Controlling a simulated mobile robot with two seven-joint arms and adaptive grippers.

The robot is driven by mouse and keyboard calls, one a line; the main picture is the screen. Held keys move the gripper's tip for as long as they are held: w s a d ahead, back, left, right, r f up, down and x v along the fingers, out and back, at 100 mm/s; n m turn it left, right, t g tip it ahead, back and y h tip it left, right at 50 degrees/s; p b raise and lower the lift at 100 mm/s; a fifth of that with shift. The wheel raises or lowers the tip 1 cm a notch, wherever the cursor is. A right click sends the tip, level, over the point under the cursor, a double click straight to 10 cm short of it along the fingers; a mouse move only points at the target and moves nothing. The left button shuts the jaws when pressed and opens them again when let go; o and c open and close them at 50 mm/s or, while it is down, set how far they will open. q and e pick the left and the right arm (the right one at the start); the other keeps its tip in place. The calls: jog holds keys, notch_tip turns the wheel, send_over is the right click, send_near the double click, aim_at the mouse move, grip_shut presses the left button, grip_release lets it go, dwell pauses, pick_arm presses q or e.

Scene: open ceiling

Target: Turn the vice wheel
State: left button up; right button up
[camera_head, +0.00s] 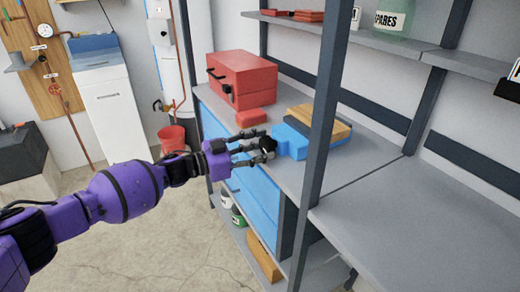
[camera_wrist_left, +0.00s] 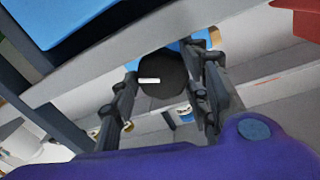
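The blue vice (camera_head: 293,141) sits on the grey bench shelf, with a wooden block (camera_head: 322,121) at its back right. Its round black wheel (camera_head: 268,146) faces my left gripper. In the left wrist view the wheel (camera_wrist_left: 163,76) is a dark disc with a small white mark. My left gripper (camera_head: 261,147) has one finger on each side of the wheel. The fingers are spread and look very close to the wheel's rim; firm contact cannot be made out. The wheel hides part of the vice in the left wrist view (camera_wrist_left: 180,46). My right gripper is not in view.
A red toolbox (camera_head: 243,78) and a small red box (camera_head: 251,117) stand behind the vice. A dark shelf post (camera_head: 318,130) rises in front of the vice. The bench (camera_head: 420,220) is clear to the right. Blue drawers (camera_head: 255,196) lie below.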

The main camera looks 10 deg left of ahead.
pick_arm(q)
jog(key=c, duration=0.5)
jog(key=shift+s+d+m+p, duration=0.1)
jog(key=shift+m+p, duration=0.35)
jog(key=shift+m, duration=0.65)
jog(key=shift+f+m, duration=0.1)
jog(key=shift+m, duration=0.3)
jog(key=o, duration=1.1)
jog(key=shift+c, duration=0.2)
